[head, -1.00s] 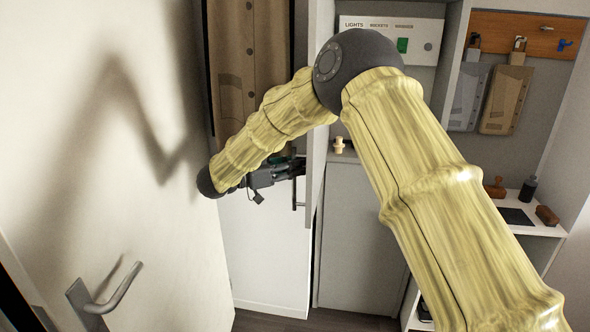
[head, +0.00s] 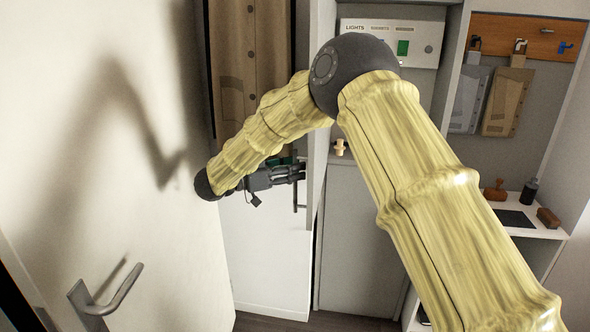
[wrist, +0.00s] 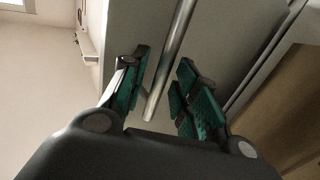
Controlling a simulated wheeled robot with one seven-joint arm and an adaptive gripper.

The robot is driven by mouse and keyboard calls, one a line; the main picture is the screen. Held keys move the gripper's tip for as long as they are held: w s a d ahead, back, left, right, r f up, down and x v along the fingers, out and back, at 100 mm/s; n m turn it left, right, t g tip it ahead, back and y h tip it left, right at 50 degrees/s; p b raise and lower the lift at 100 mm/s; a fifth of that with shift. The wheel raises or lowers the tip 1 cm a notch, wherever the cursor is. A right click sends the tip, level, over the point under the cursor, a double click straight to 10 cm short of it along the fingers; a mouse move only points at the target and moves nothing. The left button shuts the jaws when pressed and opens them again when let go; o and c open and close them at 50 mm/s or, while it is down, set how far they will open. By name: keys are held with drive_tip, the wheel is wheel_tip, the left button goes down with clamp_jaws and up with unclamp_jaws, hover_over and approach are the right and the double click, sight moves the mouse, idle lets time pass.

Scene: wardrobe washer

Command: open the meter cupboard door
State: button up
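The meter cupboard door (head: 318,110) is a pale panel seen nearly edge-on in the head view. It stands out from the cupboard, whose inside shows to its right. Its slim vertical bar handle (head: 295,196) is on the door's left face, and it also shows as a metal bar in the wrist view (wrist: 172,62). My gripper (head: 297,172) is at the handle, partly hidden by the arm. In the wrist view my gripper (wrist: 162,82) is open, with green-padded fingers on either side of the bar. Gaps show between pads and bar.
A switch panel (head: 390,42) with a green switch is inside the cupboard. A small wooden knob-like piece (head: 340,147) is below it. A brown coat (head: 252,75) hangs left of the door. A large pale door with a lever handle (head: 110,292) fills the left. A stamp shelf (head: 540,230) is at right.

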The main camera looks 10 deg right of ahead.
drive_tip(key=v, duration=1.1)
drive_tip(key=shift+a, duration=0.25)
drive_tip(key=shift+s+f, duration=0.1)
